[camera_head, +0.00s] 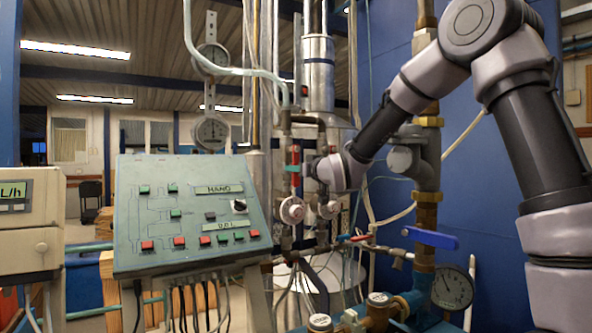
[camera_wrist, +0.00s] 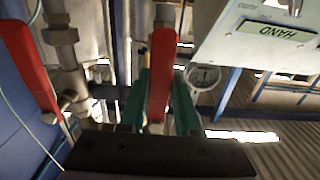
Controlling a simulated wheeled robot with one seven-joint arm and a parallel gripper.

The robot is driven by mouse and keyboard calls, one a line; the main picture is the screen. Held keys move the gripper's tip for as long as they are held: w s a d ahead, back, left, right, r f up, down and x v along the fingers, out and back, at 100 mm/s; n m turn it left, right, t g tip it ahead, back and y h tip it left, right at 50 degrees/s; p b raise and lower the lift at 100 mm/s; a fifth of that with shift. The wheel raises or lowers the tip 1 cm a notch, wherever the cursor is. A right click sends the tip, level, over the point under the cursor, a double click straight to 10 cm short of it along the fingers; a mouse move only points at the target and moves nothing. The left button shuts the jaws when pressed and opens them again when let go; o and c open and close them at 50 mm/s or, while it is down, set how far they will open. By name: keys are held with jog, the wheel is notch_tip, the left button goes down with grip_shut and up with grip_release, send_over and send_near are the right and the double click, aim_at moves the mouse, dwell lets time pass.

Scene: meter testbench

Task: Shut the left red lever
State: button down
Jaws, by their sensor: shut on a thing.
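The left red lever (camera_head: 295,157) stands upright on its pipe just right of the control panel in the head view. In the wrist view, which is turned over, this red lever (camera_wrist: 160,75) runs up the middle between two green fingers. My gripper (camera_wrist: 161,108) is shut on it, one finger on each side. In the head view my gripper (camera_head: 294,168) reaches in from the right, its fingers small and partly hidden. A second red lever (camera_wrist: 27,62) shows at the left of the wrist view, apart from my gripper.
A control panel (camera_head: 188,213) with green and red buttons stands left of the lever. A blue lever (camera_head: 430,238) and a pressure gauge (camera_head: 452,287) sit to the lower right. Another red handle (camera_head: 358,238) is below my gripper. Pipes and cables crowd the area around the lever.

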dwell(0.4)
jog(key=w+d+r+n, duration=0.3)
jog(key=d+r+n, duration=0.1)
jog(key=n, duration=1)
jog(key=shift+d, duration=0.3)
jog(key=shift+w, duration=0.1)
dwell(0.4)
jog(key=c, duration=0.6)
grip_release()
jog(key=v, duration=1.1)
